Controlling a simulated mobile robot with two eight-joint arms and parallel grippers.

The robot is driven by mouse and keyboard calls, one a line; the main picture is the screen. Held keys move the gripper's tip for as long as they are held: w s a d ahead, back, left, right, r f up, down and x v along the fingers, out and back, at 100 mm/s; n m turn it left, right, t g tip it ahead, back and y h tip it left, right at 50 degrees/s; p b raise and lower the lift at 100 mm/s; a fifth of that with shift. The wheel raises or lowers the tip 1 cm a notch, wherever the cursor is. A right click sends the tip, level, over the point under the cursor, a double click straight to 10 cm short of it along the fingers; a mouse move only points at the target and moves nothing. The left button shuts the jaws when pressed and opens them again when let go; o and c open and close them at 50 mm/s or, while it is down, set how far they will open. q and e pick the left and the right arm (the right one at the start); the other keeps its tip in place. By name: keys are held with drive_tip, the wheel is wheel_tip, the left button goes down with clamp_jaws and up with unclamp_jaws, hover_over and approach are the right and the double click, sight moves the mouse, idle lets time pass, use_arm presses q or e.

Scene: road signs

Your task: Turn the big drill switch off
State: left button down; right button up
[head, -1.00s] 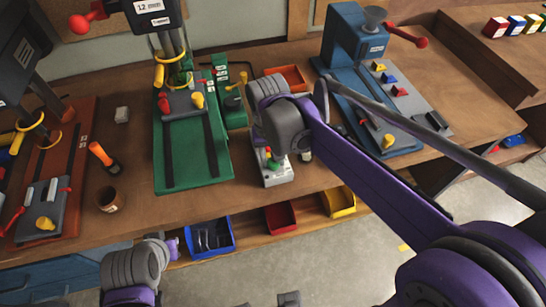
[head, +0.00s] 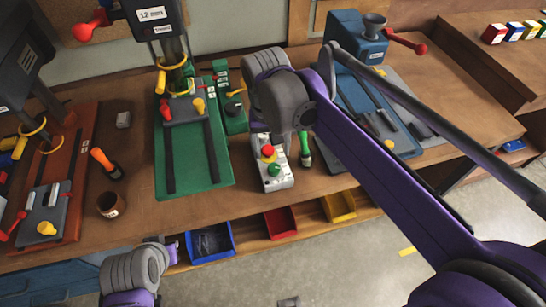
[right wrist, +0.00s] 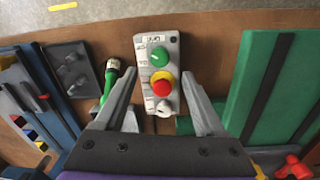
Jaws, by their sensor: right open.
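A light grey control box (head: 275,172) with a green button, a red button on a yellow collar and a white knob lies on the bench, right of the big green drill press (head: 193,140). In the right wrist view the box (right wrist: 160,70) is upright in the picture, its red button (right wrist: 161,88) near the middle. My right gripper (right wrist: 159,78) is open, with its fingers on either side of the box in the picture; I cannot tell whether they touch it. In the head view my right wrist hides the fingers. My left arm's grey joint shows at lower left; its gripper is not visible.
A green-handled tool (head: 306,150) lies close right of the box. A blue machine (head: 357,45) stands farther right, a red-brown drill (head: 75,170) at left. Blue, red and yellow bins hang below the front edge.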

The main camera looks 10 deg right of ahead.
drive_tip(key=shift+a+r, duration=0.1)
drive_tip(key=shift+r, duration=1.7)
drive_tip(key=s+d+f+t, duration=0.2)
drive_tip(key=s+d+f, duration=0.1)
drive_tip(key=s+f, duration=0.4)
drive_tip(key=s+d+f+n+t, duration=0.1)
drive_tip(key=s+d+f+t, duration=0.2)
drive_tip(key=s+f, duration=0.4)
drive_tip(key=shift+d+f+n+y, duration=0.3)
drive_tip(key=shift+d, duration=0.45)
